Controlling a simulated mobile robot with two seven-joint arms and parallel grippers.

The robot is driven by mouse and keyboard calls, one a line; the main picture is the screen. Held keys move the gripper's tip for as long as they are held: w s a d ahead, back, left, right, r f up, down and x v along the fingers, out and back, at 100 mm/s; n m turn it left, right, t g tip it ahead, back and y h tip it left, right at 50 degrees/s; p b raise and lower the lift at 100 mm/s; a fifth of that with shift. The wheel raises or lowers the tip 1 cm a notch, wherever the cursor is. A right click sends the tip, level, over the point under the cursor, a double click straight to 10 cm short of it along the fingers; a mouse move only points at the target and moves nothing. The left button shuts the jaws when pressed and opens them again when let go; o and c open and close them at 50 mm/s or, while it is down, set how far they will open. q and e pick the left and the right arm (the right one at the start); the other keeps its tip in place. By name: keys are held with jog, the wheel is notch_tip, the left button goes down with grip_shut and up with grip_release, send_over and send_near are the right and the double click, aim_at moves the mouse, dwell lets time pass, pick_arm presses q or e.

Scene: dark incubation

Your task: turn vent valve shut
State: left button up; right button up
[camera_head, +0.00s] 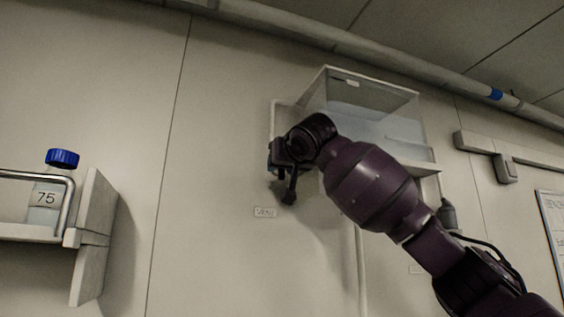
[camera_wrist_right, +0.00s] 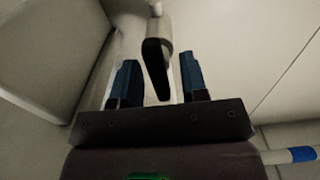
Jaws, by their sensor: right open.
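The vent valve has a dark lever handle (camera_wrist_right: 155,68) on a pale body (camera_wrist_right: 158,32), seen in the right wrist view. The handle lies between the two blue-tipped fingers of my right gripper (camera_wrist_right: 158,85), with a gap on each side. In the head view my own wrist hides much of the valve. My left gripper is not in view.
A clear tank (camera_head: 372,105) is mounted on the wall just right of and behind my right wrist. A pale pipe (camera_head: 362,270) runs down the wall. At left, a shelf (camera_head: 95,235) holds a blue-capped bottle (camera_head: 62,160) marked 75. The wall between is clear.

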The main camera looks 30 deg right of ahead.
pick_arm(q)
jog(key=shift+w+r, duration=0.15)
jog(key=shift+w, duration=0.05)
pick_arm(e)
grip_shut()
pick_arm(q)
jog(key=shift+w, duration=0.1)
